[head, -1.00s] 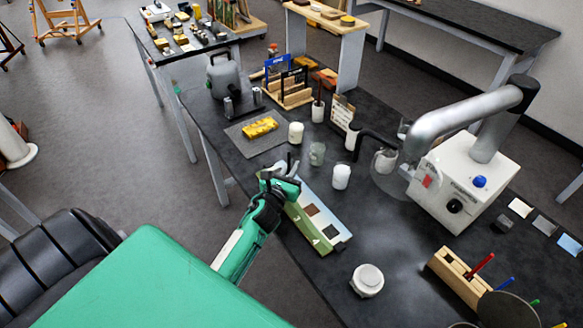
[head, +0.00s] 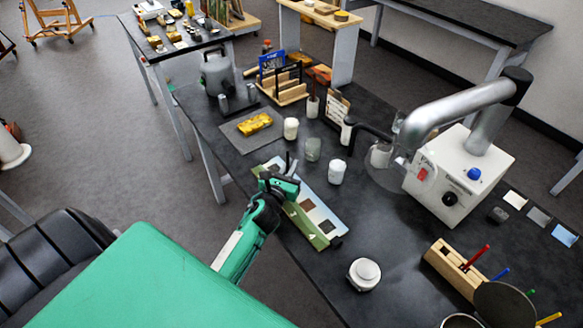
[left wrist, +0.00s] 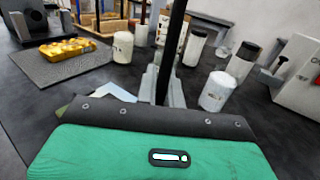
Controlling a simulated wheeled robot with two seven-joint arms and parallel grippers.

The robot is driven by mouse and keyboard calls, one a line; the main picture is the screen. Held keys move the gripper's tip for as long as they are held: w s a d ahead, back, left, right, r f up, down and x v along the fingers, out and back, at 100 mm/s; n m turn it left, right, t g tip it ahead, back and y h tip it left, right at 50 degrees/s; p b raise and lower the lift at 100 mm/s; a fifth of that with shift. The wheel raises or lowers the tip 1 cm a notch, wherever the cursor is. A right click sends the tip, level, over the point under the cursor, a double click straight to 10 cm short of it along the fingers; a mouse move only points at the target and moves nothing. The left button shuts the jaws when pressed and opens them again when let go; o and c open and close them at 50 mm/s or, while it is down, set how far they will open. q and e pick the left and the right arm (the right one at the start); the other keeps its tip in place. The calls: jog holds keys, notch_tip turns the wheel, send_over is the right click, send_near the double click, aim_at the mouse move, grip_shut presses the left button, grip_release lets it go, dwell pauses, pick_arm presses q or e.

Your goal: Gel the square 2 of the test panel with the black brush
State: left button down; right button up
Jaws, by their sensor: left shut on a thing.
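The test panel (head: 333,213) is a long painted board, pale blue and green, with dark squares, lying on the black table. No square numbers are readable. My left gripper (head: 287,178) is over the far half of the panel and hides part of it. It is shut on a thin black stick, taken as the black brush, which shows upright between the fingers in the left wrist view (left wrist: 173,45). The brush's lower end is hidden, so contact with the panel cannot be told. My right gripper is in neither view.
A yellow-gold fragment (head: 254,124) lies on a grey mat (head: 236,137) beyond the panel. White jars (head: 336,172) and a glass (head: 313,149) stand behind it. A white extractor unit (head: 455,180) stands at right.

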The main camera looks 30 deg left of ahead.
pick_arm(q)
jog(key=shift+w+a+f, duration=0.1)
jog(key=shift+w+a, duration=0.2)
jog(key=shift+a, duration=0.55)
jog(key=shift+s+d, duration=0.25)
jog(key=shift+d, duration=0.4)
jog(key=shift+s+d, duration=0.25)
jog(key=shift+d, duration=0.35)
jog(key=shift+w+a, duration=0.3)
jog(key=shift+a, duration=0.35)
jog(key=shift+w+a, duration=0.25)
jog(key=shift+a, duration=0.35)
jog(key=shift+s+d, duration=0.3)
jog(key=shift+d, duration=0.35)
jog(key=shift+s+d, duration=0.25)
jog(key=shift+d, duration=0.35)
jog(key=shift+w+a, duration=0.25)
jog(key=shift+a, duration=0.4)
jog(key=shift+w+a, duration=0.25)
jog(key=shift+a, duration=0.35)
jog(key=shift+s+d, duration=0.25)
jog(key=shift+d, duration=0.35)
jog(key=shift+s+d, duration=0.2)
jog(key=shift+d, duration=0.4)
jog(key=shift+w+a, duration=0.25)
jog(key=shift+a, duration=0.35)
jog(key=shift+w+a, duration=0.2)
jog(key=shift+a, duration=0.4)
